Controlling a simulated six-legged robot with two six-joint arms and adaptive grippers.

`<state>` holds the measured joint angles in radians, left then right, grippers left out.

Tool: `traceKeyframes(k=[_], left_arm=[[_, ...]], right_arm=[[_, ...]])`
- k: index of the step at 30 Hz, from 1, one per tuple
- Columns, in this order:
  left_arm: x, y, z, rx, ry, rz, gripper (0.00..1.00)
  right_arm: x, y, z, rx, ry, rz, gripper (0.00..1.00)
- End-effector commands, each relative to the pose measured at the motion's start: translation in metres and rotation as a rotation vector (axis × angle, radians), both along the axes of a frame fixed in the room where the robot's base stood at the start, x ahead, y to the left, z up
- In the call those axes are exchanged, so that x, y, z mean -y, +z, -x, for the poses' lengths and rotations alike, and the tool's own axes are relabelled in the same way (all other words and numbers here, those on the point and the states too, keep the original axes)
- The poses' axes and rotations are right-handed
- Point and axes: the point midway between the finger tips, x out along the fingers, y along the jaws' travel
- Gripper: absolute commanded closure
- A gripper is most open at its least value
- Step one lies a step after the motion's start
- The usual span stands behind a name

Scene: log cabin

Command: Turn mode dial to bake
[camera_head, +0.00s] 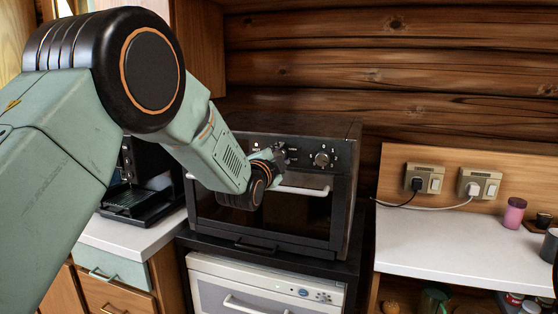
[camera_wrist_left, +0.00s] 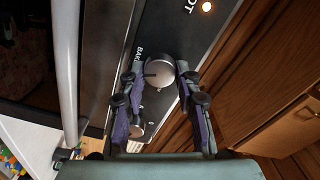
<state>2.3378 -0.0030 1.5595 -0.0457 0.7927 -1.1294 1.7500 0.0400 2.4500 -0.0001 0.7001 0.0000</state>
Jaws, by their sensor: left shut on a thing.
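The black toaster oven (camera_head: 350,190) stands on a dark stand, its control panel along the top front. My left gripper (camera_head: 280,157) reaches in from the left to this panel. In the left wrist view the left gripper (camera_wrist_left: 159,76) has a finger on each side of the round silver mode dial (camera_wrist_left: 160,70) and is shut on it. A dark line on the dial's face points left, near the partly visible "BAK" lettering (camera_wrist_left: 139,56). In the head view the gripper mostly hides this dial. My right gripper is out of view.
Another knob (camera_head: 321,159) sits to the right on the panel, and the oven door handle (camera_head: 302,190) runs just below. A dark coffee machine (camera_head: 128,198) stands at left. A white counter (camera_head: 430,248) with a pink jar (camera_head: 515,213) is at right.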

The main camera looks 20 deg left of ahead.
Motion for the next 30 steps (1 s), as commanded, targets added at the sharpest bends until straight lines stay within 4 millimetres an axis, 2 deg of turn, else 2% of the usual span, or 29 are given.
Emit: traceKeyframes(k=[6,15,30], left_arm=[[-0.0006,-0.0039,0.0002,0.0,0.002,-0.176,0.99],[-0.0007,-0.0031,0.0002,0.008,0.002,-0.345,0.99],[-0.0009,-0.0016,0.0,0.013,0.003,-0.422,0.99]], right_arm=[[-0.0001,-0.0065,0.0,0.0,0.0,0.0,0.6],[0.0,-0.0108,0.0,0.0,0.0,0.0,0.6],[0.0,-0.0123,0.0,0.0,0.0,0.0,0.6]])
